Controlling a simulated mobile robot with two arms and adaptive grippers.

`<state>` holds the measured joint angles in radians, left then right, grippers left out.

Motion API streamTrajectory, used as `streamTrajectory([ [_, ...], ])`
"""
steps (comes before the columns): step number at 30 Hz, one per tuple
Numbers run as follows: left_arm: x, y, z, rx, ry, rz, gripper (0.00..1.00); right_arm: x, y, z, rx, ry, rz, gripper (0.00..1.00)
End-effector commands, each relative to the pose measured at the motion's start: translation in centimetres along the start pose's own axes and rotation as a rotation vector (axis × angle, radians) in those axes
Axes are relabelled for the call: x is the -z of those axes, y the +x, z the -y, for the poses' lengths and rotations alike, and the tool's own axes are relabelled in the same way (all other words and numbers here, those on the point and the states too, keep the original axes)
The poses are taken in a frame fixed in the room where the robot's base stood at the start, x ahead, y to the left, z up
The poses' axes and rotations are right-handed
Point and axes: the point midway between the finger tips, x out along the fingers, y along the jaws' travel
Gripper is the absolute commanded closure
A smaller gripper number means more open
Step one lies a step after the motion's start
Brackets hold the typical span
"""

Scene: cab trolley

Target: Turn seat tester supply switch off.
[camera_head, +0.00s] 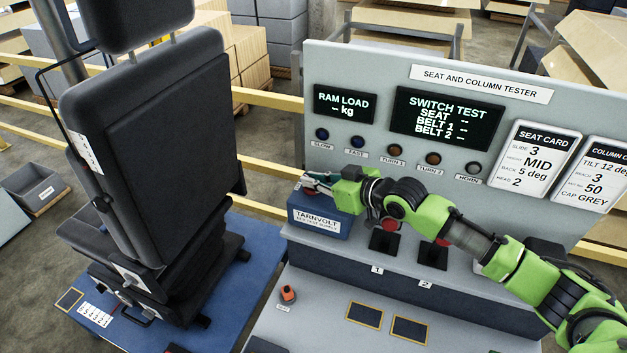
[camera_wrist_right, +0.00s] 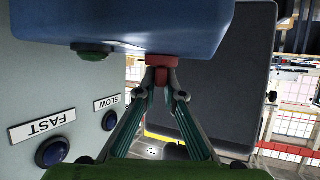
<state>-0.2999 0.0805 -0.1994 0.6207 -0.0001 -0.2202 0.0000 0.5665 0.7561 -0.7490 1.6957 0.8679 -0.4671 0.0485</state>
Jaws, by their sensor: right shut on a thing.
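The blue supply box labelled TARNVOLT (camera_head: 319,226) stands on the bench at the left end of the tester panel (camera_head: 300,55). In the right wrist view the box (camera_wrist_right: 150,20) fills the top, with a red switch knob (camera_wrist_right: 168,66) on its face and a green round piece (camera_wrist_right: 91,52) beside the knob. My right gripper (camera_head: 308,183) reaches in from the right over the box. In the wrist view its fingertips (camera_wrist_right: 166,90) are shut on the red knob. The knob's exact turn angle is hard to tell. My left gripper is out of view.
A black seat (camera_head: 150,140) stands left of the box on a blue base. SLOW and FAST buttons (camera_head: 357,142) sit on the panel near my gripper. A red-topped lever (camera_head: 390,226) stands under my right arm.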

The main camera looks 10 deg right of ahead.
Motion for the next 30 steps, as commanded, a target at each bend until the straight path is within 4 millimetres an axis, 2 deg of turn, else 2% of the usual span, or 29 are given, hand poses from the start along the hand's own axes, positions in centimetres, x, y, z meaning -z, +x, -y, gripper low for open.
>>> streamTrajectory([
  [11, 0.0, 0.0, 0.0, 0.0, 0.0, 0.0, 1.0, -0.2, 0.0, -0.1, 0.0, -0.001, 0.004, 1.0],
  [12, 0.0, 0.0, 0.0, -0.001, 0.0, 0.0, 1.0, -0.2, 0.0, -0.1, 0.0, -0.001, 0.005, 0.81],
  [13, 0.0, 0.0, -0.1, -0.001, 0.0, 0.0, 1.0, -0.2, 0.0, -0.1, 0.0, -0.001, 0.004, 0.74],
  [24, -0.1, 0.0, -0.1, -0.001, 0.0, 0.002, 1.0, 0.1, -0.1, 0.0, 0.001, -0.001, 0.002, 0.74],
  [26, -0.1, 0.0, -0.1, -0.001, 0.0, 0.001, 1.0, 0.6, -0.2, 0.0, 0.001, -0.002, 0.001, 0.74],
  [30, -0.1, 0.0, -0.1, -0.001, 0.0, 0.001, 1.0, 2.7, -1.1, 0.0, 0.001, -0.003, -0.002, 0.74],
])
